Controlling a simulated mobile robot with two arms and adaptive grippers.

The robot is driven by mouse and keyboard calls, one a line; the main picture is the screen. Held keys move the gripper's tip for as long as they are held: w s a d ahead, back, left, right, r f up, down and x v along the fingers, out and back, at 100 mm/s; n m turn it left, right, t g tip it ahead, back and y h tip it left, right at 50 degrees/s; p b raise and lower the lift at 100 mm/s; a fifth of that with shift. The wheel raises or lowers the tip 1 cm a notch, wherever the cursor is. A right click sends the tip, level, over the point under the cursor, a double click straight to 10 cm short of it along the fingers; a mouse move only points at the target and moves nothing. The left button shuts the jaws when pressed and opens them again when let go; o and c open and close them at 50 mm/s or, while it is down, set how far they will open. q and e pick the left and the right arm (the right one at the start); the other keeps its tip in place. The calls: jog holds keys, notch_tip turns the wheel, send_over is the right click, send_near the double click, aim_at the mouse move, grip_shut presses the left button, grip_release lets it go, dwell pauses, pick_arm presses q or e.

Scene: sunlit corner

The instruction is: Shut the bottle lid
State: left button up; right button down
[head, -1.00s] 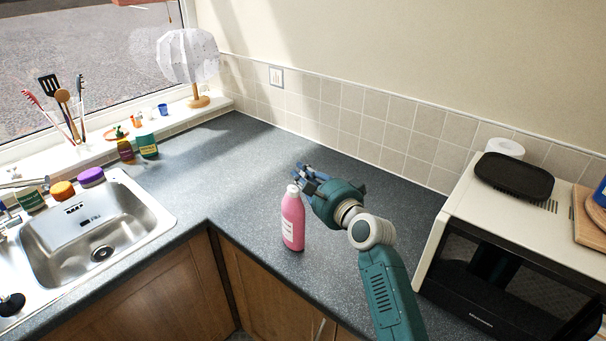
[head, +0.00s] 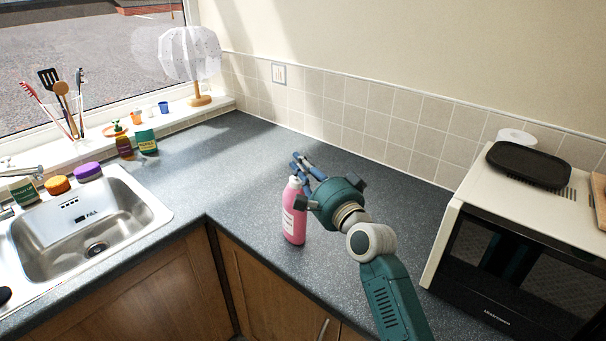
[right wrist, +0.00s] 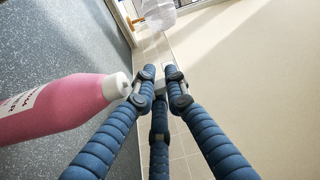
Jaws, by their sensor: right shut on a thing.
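A pink bottle (head: 294,215) with a white label stands upright on the dark worktop near its front corner. Its white top with the lid (head: 294,181) is at the fingers of my right gripper (head: 299,163). In the right wrist view, the bottle (right wrist: 62,106) comes in from the left and its white top (right wrist: 117,86) lies close beside the left blue finger. The right gripper (right wrist: 160,76) is shut at the lid, but the contact between the fingertips is hard to make out. My left gripper is not in view.
A sink (head: 80,225) is at the left, with jars and bottles behind it. A microwave (head: 520,240) with a black tray (head: 528,164) on top stands at the right. A lamp (head: 190,60) stands on the sill. The worktop behind the bottle is clear.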

jog(key=shift+s+a+f+n+y+b, duration=0.2)
jog(key=shift+s+n+y+b, duration=0.1)
jog(key=shift+n+b, duration=0.85)
jog(key=c, duration=1.8)
grip_release()
jog(key=shift+w, duration=0.15)
jog(key=shift+o, duration=0.2)
jog(key=shift+r, duration=0.1)
jog(key=v, duration=1.2)
jog(key=shift+f, duration=0.3)
